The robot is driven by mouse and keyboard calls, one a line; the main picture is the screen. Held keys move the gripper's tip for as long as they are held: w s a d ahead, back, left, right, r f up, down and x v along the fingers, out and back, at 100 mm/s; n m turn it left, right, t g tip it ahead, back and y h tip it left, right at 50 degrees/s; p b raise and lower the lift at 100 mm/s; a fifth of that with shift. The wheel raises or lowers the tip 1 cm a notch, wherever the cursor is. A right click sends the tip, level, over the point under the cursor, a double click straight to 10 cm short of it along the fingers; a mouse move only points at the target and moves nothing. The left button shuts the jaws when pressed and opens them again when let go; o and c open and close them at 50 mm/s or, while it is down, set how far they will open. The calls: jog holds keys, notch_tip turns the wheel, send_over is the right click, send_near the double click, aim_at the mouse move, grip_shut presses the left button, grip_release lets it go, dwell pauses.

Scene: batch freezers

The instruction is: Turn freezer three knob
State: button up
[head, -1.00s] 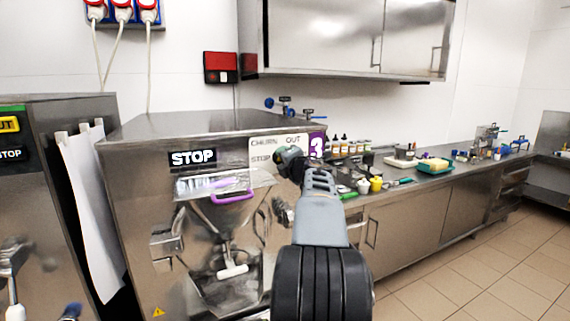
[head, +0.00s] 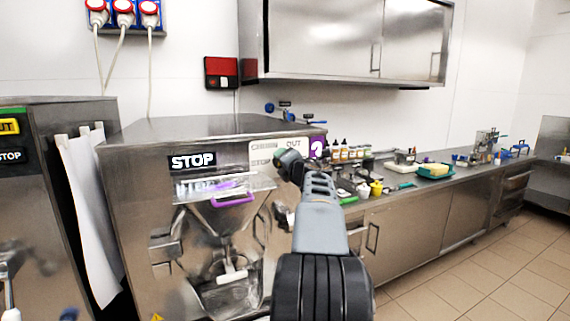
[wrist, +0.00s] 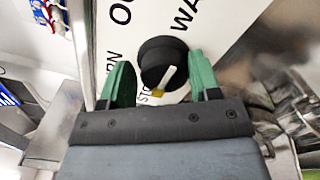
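Freezer three (head: 130,200) is the steel machine on the left in the head view, with a purple number label (head: 317,148) and a lit STOP display (head: 192,161). Its black round knob (wrist: 163,56) sits on a white panel (wrist: 140,25) in the wrist view. The knob's white pointer lies towards the STOP lettering, beside a small yellow mark. My gripper (wrist: 160,67) is open, with one green finger on each side of the knob. I cannot tell whether the fingers touch it. In the head view my gripper (head: 290,161) hides the knob.
A purple-handled hopper (head: 233,200) is on the freezer's front. A counter (head: 410,205) with bottles, cups and a green tray (head: 435,174) runs to the right. Another freezer (head: 50,180) stands at the left. The tiled floor (head: 470,285) at the right is clear.

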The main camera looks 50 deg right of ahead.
jog(key=shift+o, duration=1.4)
jog(key=shift+d, duration=0.1)
jog(key=shift+f, duration=0.1)
jog(key=b+v, duration=0.2)
jog(key=v, duration=1.1)
jog(key=shift+s, duration=0.35)
